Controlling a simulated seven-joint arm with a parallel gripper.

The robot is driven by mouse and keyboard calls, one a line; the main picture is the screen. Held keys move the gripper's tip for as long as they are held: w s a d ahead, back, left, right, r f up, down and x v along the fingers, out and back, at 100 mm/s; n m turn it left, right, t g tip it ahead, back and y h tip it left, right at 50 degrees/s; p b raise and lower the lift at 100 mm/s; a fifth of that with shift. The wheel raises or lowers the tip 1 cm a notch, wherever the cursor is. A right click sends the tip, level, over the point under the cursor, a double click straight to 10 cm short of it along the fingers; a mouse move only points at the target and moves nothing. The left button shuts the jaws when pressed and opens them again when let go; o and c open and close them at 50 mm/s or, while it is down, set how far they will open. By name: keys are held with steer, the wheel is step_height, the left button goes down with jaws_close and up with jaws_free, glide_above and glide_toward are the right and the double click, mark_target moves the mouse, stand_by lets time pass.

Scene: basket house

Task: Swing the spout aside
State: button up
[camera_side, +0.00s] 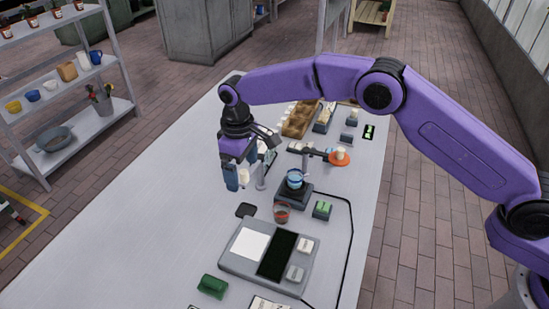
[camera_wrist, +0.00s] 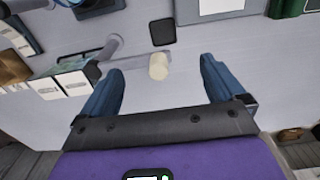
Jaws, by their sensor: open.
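The spout appears to be a thin grey arm on an upright grey post (camera_side: 261,178), with a cream cylindrical tip (camera_side: 244,177). In the wrist view the post (camera_wrist: 108,46) stands left of the cream tip (camera_wrist: 158,66). My gripper (camera_side: 246,172) is open and points down over the table at the spout. In the wrist view my two blue fingers (camera_wrist: 162,70) are spread wide, and the cream tip appears between them, nearer the left finger. I see no finger touching it. In the side view the near finger partly hides the spout.
A small dark pad (camera_side: 245,210) lies just in front of the spout. To its right are a blue-rimmed cup on a dark stand (camera_side: 294,193) and a red-filled glass (camera_side: 281,213). A grey panel (camera_side: 235,267) lies nearer. The table's left side (camera_side: 150,220) is clear.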

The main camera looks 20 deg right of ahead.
steer(key=shift+r, duration=3.15)
steer(key=shift+s+d+r, duration=0.1)
steer(key=shift+s+r, duration=0.15)
steer(key=s+d+r+n, duration=0.1)
steer(key=s+d+r, duration=0.3)
steer(key=s+d, duration=0.4)
steer(key=s+d+r+n, duration=0.1)
steer(key=s+d+r, duration=0.3)
steer(key=s, duration=0.5)
steer(key=s+d+f, duration=0.2)
steer(key=s+d, duration=0.7)
steer(key=d, duration=0.1)
steer(key=s+d+f+n, duration=0.1)
steer(key=s+d+f, duration=0.1)
steer(key=s+d, duration=0.8)
steer(key=shift+s+d+n, duration=0.3)
steer(key=shift+d, duration=0.05)
